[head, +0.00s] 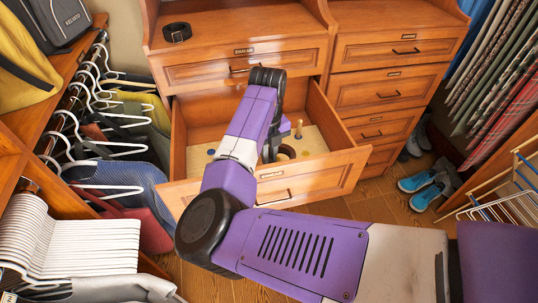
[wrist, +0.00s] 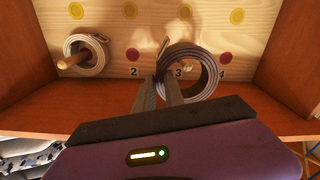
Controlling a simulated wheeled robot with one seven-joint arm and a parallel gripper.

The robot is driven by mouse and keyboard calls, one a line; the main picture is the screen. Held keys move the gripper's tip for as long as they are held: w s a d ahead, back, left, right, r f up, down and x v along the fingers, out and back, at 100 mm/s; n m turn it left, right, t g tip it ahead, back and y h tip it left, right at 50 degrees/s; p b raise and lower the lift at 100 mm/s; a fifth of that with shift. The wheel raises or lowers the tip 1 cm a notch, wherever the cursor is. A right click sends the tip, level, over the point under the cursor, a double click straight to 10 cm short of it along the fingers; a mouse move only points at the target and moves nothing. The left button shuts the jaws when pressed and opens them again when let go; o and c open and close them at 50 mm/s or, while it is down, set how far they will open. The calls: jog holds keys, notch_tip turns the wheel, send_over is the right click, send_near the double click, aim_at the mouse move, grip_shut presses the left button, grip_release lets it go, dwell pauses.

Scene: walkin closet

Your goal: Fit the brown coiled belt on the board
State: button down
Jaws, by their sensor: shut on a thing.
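The brown coiled belt (wrist: 207,68) is held between the fingertips of my gripper (wrist: 170,92), its ring open toward the wrist camera. It is over the numbered wooden board (wrist: 110,32), and the number 3 shows through its ring. A small tan shape inside the ring looks like a peg end; I cannot tell whether the peg passes through the coil. On the left, another coiled belt (wrist: 72,44) sits around a wooden peg (wrist: 70,61). In the head view, my gripper (head: 270,156) reaches into the open drawer, partly hiding the board (head: 314,143).
The drawer's front wall (head: 300,181) and sides surround the board closely. A black coiled belt (head: 177,32) lies on the dresser top. White hangers (head: 90,225) and clothes are at the left; blue shoes (head: 418,182) stand on the floor at the right.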

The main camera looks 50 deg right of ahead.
jog(key=shift+f+b, duration=2.9)
jog(key=shift+f, duration=1.7)
dwell(0.3)
jog(key=c, duration=1.3)
grip_release()
jog(key=shift+c, duration=0.2)
jog(key=shift+w+r, duration=0.1)
jog(key=shift+r, duration=3.8)
